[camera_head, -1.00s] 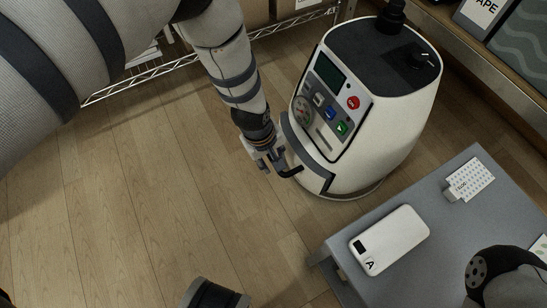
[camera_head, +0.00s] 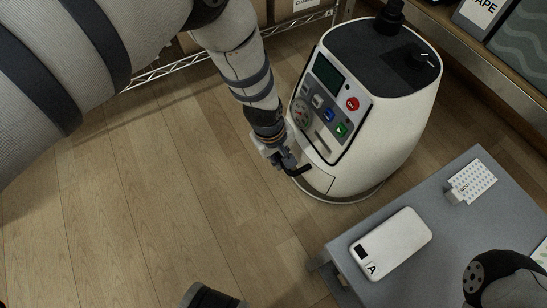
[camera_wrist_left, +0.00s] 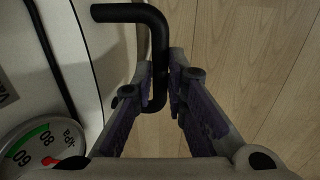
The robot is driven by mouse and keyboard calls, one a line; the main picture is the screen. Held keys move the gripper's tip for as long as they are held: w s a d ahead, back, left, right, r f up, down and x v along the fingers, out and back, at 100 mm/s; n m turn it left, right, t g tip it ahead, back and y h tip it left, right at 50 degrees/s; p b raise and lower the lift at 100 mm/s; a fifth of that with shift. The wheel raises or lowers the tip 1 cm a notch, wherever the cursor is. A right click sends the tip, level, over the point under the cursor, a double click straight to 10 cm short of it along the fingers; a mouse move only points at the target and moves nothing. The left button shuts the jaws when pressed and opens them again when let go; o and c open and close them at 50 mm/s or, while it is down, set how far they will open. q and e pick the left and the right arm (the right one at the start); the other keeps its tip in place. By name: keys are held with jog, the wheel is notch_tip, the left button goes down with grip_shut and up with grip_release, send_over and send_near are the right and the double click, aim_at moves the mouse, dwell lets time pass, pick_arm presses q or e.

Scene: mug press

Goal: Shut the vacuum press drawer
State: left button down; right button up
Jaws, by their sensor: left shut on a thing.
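The vacuum press (camera_head: 375,140) is a cream, rounded machine with a dark top and a front control panel. Its drawer (camera_head: 318,176) is low on the front; the drawer front looks flush with the body, with only a thin seam showing. The bent black drawer handle (camera_head: 301,171) sticks out from it. My left gripper (camera_head: 283,161) is shut on this handle. In the left wrist view the handle (camera_wrist_left: 158,42) runs down between the two fingers (camera_wrist_left: 165,82). The gripper and wrist hide part of the drawer's left side. My right gripper is not in view.
A grey table (camera_head: 461,229) stands at the lower right, with a white device marked A (camera_head: 390,243) and a white dotted block (camera_head: 472,182) on it. A wire shelf (camera_head: 160,70) and a shelf at upper right lie behind. The wooden floor at left is clear.

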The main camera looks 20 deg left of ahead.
pick_arm(q)
jog(key=c, duration=1.6)
grip_release()
jog(key=shift+w+d, duration=0.2)
jog(key=shift+w, duration=0.1)
notch_tip(320, 180, up, 12)
jog(key=s+a, duration=0.1)
jog(key=s, duration=0.1)
jog(key=shift+a, duration=0.2)
jog(key=shift+f, duration=0.1)
